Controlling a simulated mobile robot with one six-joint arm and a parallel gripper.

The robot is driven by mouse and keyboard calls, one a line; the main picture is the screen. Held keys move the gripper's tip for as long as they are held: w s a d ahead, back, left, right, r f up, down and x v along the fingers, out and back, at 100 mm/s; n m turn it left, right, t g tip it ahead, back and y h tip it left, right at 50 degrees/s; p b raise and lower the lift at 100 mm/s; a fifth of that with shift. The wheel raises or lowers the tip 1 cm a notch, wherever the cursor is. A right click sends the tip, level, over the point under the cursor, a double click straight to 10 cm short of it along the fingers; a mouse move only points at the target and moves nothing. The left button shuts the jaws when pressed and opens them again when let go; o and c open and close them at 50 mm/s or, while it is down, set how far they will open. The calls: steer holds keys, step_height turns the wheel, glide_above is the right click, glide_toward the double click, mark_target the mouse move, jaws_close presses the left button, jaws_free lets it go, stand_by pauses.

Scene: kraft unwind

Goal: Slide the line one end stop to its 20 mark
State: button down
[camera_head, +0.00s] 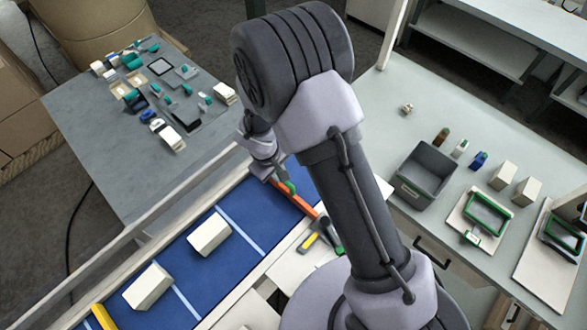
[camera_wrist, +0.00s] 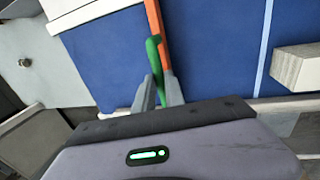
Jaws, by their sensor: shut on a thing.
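The end stop is an orange bar (camera_head: 299,201) lying across the blue belt (camera_head: 262,213) of the line, near its upper right end. It also shows in the wrist view as an orange strip (camera_wrist: 157,22), with a green handle (camera_wrist: 154,52) beside it. My gripper (camera_wrist: 159,92) is shut on the green handle, its two fingers on either side of the handle's lower end. In the head view my gripper (camera_head: 270,174) is at the bar's far end and partly hidden by my arm. No scale numbers or 20 mark are readable.
White blocks (camera_head: 209,235) (camera_head: 148,287) sit on the belt, between pale cross lines. A yellow bar (camera_head: 103,316) is at the lower left. A rail (camera_head: 190,181) runs along the far side. A grey bin (camera_head: 426,172) stands on the right table; a cluttered table is at left.

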steer(key=shift+s+a, duration=0.15)
steer(key=shift+s, duration=0.05)
steer(key=c, duration=1.4)
jaws_free()
steer(key=shift+w+a+f, duration=0.1)
step_height(320, 180, up, 17)
steer(key=s+a, duration=0.2)
steer(key=shift+s+a+p, duration=0.15)
steer(key=shift+s+p, duration=0.1)
steer(key=shift+p, duration=0.05)
